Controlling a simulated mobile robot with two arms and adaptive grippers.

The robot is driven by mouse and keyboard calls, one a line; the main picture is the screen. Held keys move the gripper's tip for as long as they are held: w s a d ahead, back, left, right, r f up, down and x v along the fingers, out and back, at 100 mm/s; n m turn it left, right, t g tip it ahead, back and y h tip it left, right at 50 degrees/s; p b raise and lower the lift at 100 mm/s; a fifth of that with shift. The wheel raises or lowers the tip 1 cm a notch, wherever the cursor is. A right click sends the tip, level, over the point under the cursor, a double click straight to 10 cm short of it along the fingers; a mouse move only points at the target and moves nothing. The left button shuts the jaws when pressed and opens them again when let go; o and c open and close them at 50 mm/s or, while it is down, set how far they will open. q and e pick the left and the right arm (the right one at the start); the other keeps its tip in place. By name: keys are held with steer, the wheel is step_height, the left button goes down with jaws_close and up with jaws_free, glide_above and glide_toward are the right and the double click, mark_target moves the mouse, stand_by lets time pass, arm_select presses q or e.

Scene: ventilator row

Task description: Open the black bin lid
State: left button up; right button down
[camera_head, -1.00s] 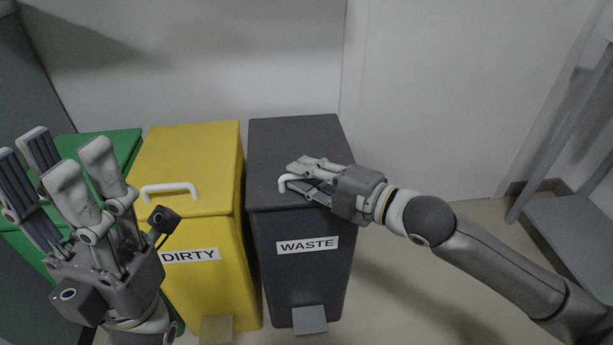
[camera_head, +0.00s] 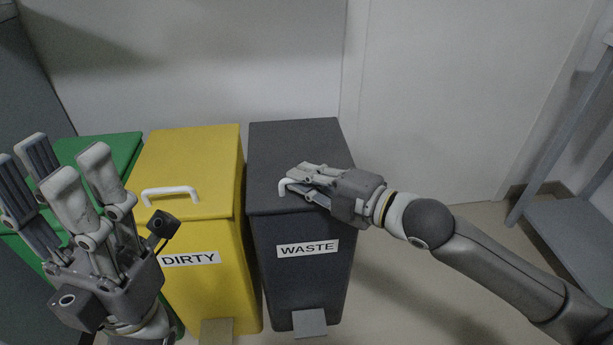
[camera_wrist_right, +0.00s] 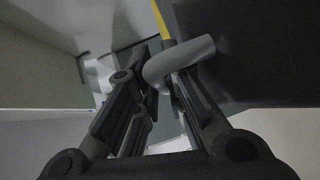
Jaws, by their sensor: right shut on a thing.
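The black bin (camera_head: 300,255), labelled WASTE, stands at the middle in the head view. Its lid (camera_head: 295,140) lies closed on top. A white handle (camera_head: 286,187) sits at the lid's front edge, mostly hidden by my right gripper (camera_head: 296,178), which is shut on it. In the right wrist view the handle (camera_wrist_right: 180,60) shows as a pale curved bar between the fingers (camera_wrist_right: 157,85), beside the dark lid (camera_wrist_right: 255,50). My left gripper (camera_head: 50,180) is raised at the left, open and empty, with its fingers well apart.
A yellow bin (camera_head: 195,145) labelled DIRTY, with a white handle (camera_head: 171,191), stands close on the left. A green bin (camera_head: 115,150) is partly hidden behind my left gripper. A wall is behind the bins. A grey rack (camera_head: 570,215) stands at the right.

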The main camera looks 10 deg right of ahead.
steer(key=shift+r+p, duration=0.3)
steer(key=shift+p, duration=0.05)
